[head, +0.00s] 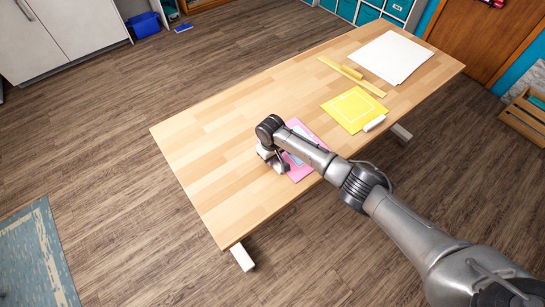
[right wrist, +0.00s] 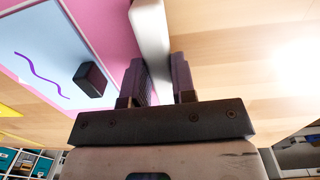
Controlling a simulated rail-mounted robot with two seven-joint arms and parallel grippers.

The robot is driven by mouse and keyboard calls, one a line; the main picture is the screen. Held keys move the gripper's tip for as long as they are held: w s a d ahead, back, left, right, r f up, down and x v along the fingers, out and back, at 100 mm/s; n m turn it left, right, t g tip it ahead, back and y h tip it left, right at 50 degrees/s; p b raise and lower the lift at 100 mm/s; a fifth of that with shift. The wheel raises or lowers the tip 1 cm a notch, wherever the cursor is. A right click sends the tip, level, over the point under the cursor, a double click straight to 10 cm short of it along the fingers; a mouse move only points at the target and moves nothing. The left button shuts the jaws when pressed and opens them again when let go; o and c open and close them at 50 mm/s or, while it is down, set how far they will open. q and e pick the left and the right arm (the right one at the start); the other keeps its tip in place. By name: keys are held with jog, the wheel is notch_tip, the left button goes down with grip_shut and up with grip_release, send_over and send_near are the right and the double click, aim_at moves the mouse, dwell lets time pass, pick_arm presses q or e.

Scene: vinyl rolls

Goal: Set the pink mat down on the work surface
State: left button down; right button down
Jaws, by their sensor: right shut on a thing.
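The pink mat (head: 297,174) is at the near edge of the wooden work surface (head: 210,170), partly hidden by my right arm. In the right wrist view the pink mat (right wrist: 105,22) carries a light blue panel (right wrist: 35,35) with a purple squiggle and a small black block (right wrist: 91,80). My right gripper (head: 276,163) is at the mat's left side. In the right wrist view its fingers (right wrist: 158,75) are shut on a white bar (right wrist: 150,35) along the mat's edge. I cannot tell whether the mat touches the surface. My left gripper is not in view.
A yellow mat (head: 345,106) with a white roll (head: 374,123) lies to the right of the pink mat. Yellow strips (head: 352,73) and white sheets (head: 390,57) lie farther back. The left part of the surface is bare.

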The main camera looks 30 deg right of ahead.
jog(key=c, duration=0.9)
grip_release()
jog(key=shift+c, duration=0.2)
jog(key=shift+o, duration=0.4)
jog(key=shift+o, duration=0.4)
jog(key=o, duration=0.8)
